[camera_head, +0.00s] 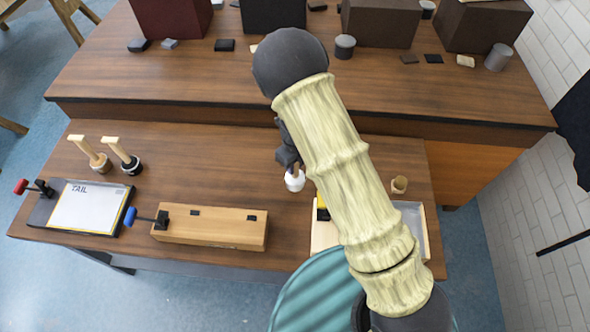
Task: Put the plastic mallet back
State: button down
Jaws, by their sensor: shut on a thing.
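My gripper (287,153) is over the middle of the front workbench, partly hidden by my own arm. It is shut on a short wooden handle with a white round end (295,181), which looks like the plastic mallet. The white end points down, at or just above the bench top; I cannot tell whether it touches. A red-headed tool (22,187) and a blue-headed tool (130,217) lie at the left, the blue one at the end of a long wooden block (212,228).
A board marked TAIL (88,207) and two upright wooden-handled tools (92,154) (123,155) stand at the left. A raised rear bench (160,85) carries dark boxes. The centre-left bench is clear.

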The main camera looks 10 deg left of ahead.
jog(key=shift+f+p, duration=0.45)
jog(key=shift+f, duration=1.55)
jog(key=c, duration=1.2)
grip_release()
notch_tip(320, 180, up, 12)
jog(key=shift+r+b, duration=0.15)
jog(key=shift+b, duration=1.1)
